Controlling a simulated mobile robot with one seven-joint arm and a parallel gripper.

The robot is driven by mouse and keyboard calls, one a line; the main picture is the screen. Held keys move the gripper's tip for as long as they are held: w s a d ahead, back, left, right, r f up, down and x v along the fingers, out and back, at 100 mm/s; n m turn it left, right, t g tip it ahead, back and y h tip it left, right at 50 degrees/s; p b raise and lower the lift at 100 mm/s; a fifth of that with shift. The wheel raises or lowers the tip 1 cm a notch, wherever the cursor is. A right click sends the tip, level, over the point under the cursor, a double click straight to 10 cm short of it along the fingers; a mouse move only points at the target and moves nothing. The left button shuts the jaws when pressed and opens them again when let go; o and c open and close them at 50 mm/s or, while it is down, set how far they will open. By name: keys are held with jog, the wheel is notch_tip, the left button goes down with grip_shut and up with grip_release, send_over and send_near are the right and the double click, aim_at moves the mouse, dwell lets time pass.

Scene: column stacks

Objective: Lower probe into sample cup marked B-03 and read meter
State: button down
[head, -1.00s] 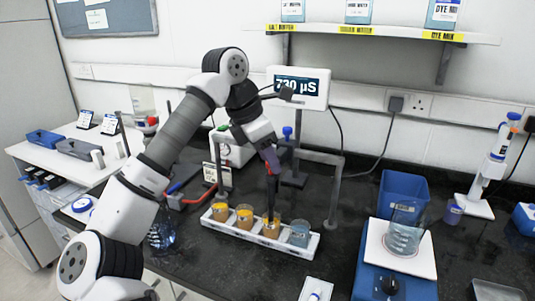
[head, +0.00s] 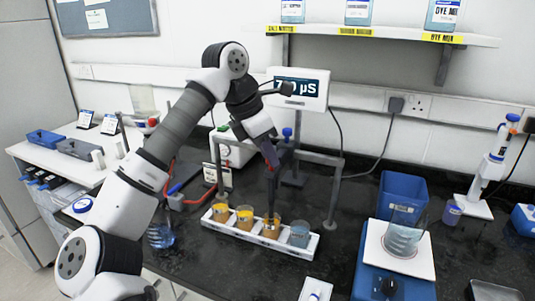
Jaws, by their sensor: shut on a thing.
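My gripper (head: 271,162) is shut on the dark, slim probe (head: 270,194) and holds it upright over the white cup rack. The probe's lower end is at the third cup from the left (head: 271,229), which holds brown-orange liquid; its tip appears to be inside the cup. The cup has a pale label, too small to read, so I cannot tell which is B-03. The meter (head: 312,88) on the stand behind shows a value in µS; it starts with 7, but the middle digit is not clear.
The white rack (head: 240,235) also holds two orange cups on the left and a blue-grey cup (head: 299,234) on the right. A grey frame (head: 335,195) stands around the rack. A beaker (head: 403,235) on a blue-based device and a blue bin (head: 402,190) stand to the right.

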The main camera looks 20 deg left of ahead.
notch_tip(320, 180, up, 5)
jog(key=shift+p, duration=1.15)
jog(key=c, duration=1.2)
grip_release()
jog(key=shift+o, duration=0.2)
jog(key=v, duration=1.3)
jog(key=shift+a+r+b, duration=0.2)
jog(key=shift+r+b, duration=0.1)
jog(key=shift+b, duration=0.1)
jog(key=shift+s, duration=0.15)
